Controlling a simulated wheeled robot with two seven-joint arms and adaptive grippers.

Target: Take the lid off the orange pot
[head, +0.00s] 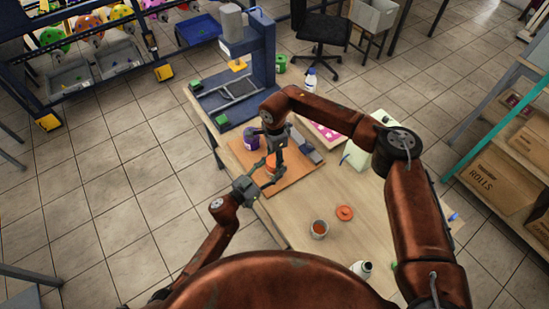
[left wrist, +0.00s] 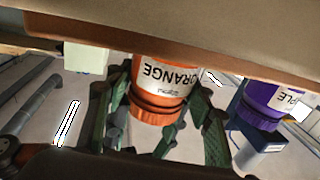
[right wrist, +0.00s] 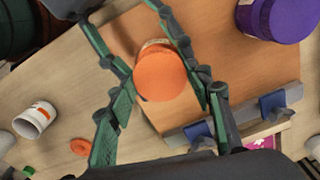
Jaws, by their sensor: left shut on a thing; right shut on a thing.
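The orange pot (head: 271,169) stands on a brown board. In the left wrist view, which is upside down, its white ORANGE label (left wrist: 165,78) and its orange lid (left wrist: 152,112) show, with the lid on the pot. My left gripper (head: 263,178) is shut on the orange pot from the side. My right gripper (head: 276,157) comes from above and is shut on the lid, whose round top shows between the fingers in the right wrist view (right wrist: 160,75). The exact finger contact is hard to see.
A purple pot (head: 251,139) stands close behind on the brown board (head: 303,168). A blue press (head: 262,60) stands at the table's far end. An open cup (head: 319,229), a loose orange disc (head: 344,213) and a white bottle (head: 361,268) are nearer. Bare table lies around the disc.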

